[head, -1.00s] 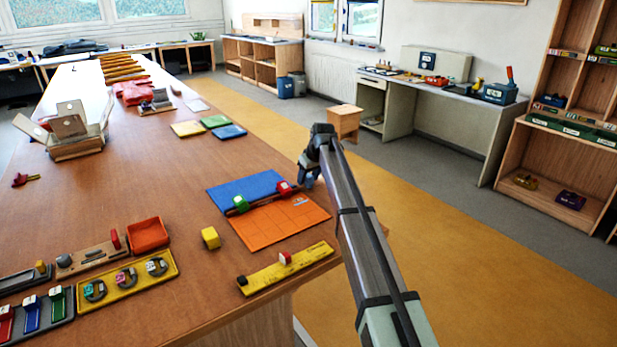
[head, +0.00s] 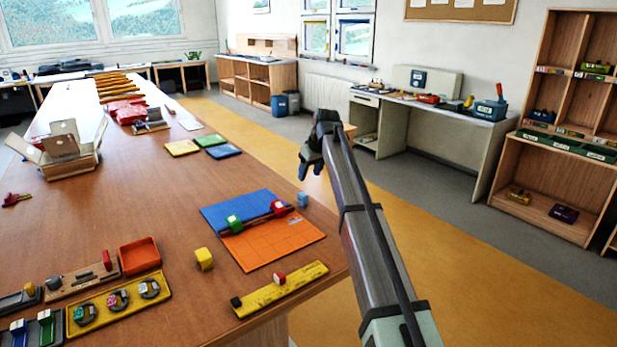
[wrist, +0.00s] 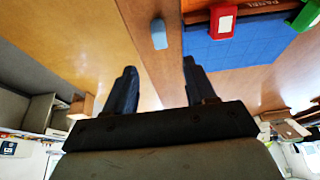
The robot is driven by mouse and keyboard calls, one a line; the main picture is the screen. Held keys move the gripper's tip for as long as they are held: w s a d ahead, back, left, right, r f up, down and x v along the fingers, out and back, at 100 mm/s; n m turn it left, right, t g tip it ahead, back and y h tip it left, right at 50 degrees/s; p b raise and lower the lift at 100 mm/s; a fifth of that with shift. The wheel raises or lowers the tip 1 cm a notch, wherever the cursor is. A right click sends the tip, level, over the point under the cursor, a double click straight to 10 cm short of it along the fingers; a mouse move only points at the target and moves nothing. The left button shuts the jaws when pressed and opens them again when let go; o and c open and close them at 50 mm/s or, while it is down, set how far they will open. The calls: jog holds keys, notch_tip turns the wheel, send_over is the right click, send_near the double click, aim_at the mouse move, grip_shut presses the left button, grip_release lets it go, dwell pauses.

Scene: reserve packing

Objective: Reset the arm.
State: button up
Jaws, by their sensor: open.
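My gripper (head: 311,168) is open and empty, at the end of my arm, near the right edge of the wooden table (head: 140,215) in the head view. In the wrist view the two dark fingers of my gripper (wrist: 160,82) stand apart with nothing between them. A small blue block (head: 302,199) sits on the table next to the right corner of the blue mat (head: 235,205). In the wrist view the block (wrist: 159,33) lies beyond the fingertips, apart from them.
An orange mat (head: 265,247) lies before the blue one, with a dark bar bearing a green and a red block across them. A yellow block (head: 204,258), a yellow strip (head: 300,287) and several trays share the table. Floor right of the table is clear.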

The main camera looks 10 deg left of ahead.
dwell(0.3)
jog(key=d+f+m+g+h, duration=0.1)
jog(key=d+f, duration=1.8)
jog(key=d, duration=0.1)
jog(key=s+d+f+m+g, duration=0.1)
jog(key=s+d+f, duration=0.2)
jog(key=f, duration=0.4)
jog(key=s+d+f, duration=0.3)
jog(key=s+f, duration=0.1)
jog(key=f, duration=0.3)
jog(key=s+d+f+m+g+h, duration=0.1)
jog(key=s+d+f+m+g, duration=0.1)
jog(key=s+f, duration=1.1)
jog(key=s+d+f+m+g, duration=0.2)
jog(key=s+f, duration=1)
jog(key=s, duration=0.3)
jog(key=s+f+m+g, duration=0.1)
jog(key=s+f, duration=0.1)
jog(key=s, duration=0.8)
jog(key=s+d+f+m+g, duration=0.1)
jog(key=s+f, duration=0.1)
jog(key=s, duration=0.9)
jog(key=s+d+f+m+g+h, duration=0.1)
jog(key=s+f, duration=0.1)
jog(key=s, duration=0.9)
jog(key=shift+s+f+g, duration=0.25)
jog(key=shift+f+g, duration=0.05)
jog(key=shift+g, duration=0.1)
